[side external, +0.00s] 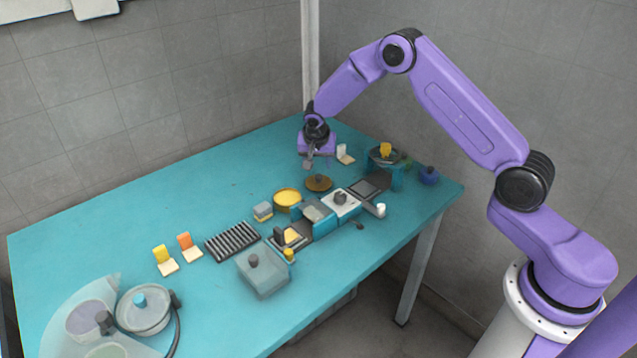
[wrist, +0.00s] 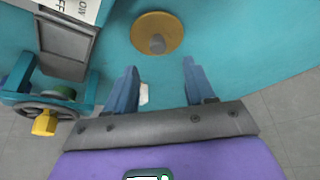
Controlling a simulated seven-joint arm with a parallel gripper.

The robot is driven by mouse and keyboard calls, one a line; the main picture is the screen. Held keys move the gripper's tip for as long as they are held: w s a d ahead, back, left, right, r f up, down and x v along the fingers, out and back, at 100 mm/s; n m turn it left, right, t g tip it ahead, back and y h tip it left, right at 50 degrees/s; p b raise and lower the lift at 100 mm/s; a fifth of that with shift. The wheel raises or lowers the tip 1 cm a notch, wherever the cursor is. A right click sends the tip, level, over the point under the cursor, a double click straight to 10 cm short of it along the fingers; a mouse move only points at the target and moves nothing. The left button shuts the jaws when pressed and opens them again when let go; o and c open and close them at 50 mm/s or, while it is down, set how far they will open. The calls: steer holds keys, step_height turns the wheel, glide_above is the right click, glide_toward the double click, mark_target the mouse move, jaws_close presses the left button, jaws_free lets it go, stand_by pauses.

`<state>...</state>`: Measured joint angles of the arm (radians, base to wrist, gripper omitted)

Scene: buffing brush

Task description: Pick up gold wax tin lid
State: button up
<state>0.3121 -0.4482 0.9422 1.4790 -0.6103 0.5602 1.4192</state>
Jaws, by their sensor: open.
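The gold wax tin lid (side external: 319,184) is a flat gold disc with a grey knob, lying on the teal table. In the wrist view the lid (wrist: 157,33) is at the top centre, just beyond my fingertips, with its knob between the lines of the two fingers. My gripper (side external: 310,164) hangs above the table close to the lid, pointing down. In the wrist view my gripper (wrist: 160,70) has its two blue-grey fingers spread apart with nothing between them. A round yellow-gold tin (side external: 287,198) stands to the left of the lid.
A machine with a grey knob (side external: 341,200) stands just in front of the lid. A small white card (side external: 345,154) stands behind. The table's left back is clear.

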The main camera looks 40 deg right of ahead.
mark_target(318, 176)
steer(key=shift+s+x, duration=0.1)
steer(key=shift+x, duration=1.35)
steer(key=shift+s+x, duration=0.15)
steer(key=shift+x, duration=1.3)
steer(key=shift+a, duration=0.15)
jaws_close()
